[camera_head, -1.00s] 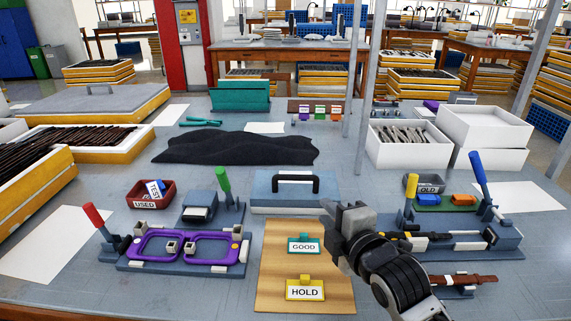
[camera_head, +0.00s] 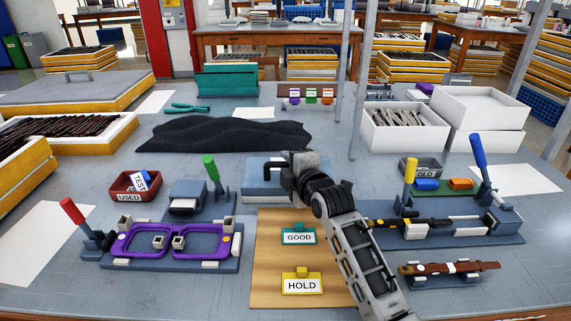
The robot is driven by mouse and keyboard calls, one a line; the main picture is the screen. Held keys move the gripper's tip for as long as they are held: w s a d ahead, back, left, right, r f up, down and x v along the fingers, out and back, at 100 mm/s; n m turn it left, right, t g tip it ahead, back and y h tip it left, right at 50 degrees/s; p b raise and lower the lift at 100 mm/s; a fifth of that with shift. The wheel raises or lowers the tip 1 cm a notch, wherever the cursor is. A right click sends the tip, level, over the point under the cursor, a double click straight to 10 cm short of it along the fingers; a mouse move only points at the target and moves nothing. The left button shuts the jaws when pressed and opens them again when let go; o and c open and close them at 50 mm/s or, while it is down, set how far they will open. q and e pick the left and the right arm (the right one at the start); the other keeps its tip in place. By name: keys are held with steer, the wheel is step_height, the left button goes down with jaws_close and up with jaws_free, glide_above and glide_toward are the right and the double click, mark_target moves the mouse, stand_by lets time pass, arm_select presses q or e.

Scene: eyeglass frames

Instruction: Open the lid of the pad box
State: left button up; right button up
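The pad box (camera_head: 257,177) appears to be the low blue-grey box at the middle of the table, behind the wooden board. Its lid looks closed, lying flat. My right gripper (camera_head: 287,175) is at the box's black handle and covers most of it and the box's right part. The gripper's fingers are hard to make out against the dark handle, so I cannot tell whether they are open, or shut on it. My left gripper is not in view.
In front is a wooden board (camera_head: 268,265) with GOOD and HOLD signs. A purple eyeglass frame (camera_head: 172,256) sits in a fixture at left. A red USED bin (camera_head: 131,191) is left of the box. Dark cloth (camera_head: 215,133) lies behind. Another fixture (camera_head: 450,228) stands at right.

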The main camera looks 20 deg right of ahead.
steer(key=shift+x, duration=0.8)
jaws_close()
steer(key=shift+r, duration=0.1)
